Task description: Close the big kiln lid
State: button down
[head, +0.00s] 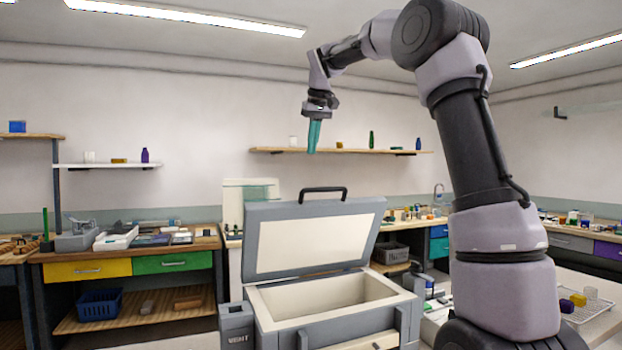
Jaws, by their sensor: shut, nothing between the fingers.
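The big kiln (362,306) stands low in the middle of the head view, a grey box with a pale, empty-looking chamber. Its lid (312,244) is raised at the back, leaning slightly, with its cream inner face toward me. A dark handle (323,190) sits on the lid's top edge. My gripper (312,150) hangs above and a little left of the handle in the picture, with teal fingers pointing down. It is shut, empty and apart from the lid.
A wall shelf (350,151) with small bottles is behind my gripper. A workbench (120,248) with yellow and green drawers stands at left. A wire rack (590,304) with small blocks lies on a table at lower right. The air between gripper and lid looks clear.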

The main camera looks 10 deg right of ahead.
notch_tip(320, 180, down, 9)
jog(key=shift+s+d+f, duration=0.1)
jog(key=shift+f, duration=0.1)
jog(key=shift+s+f, duration=0.1)
jog(key=shift+s, duration=0.1)
dwell(0.4)
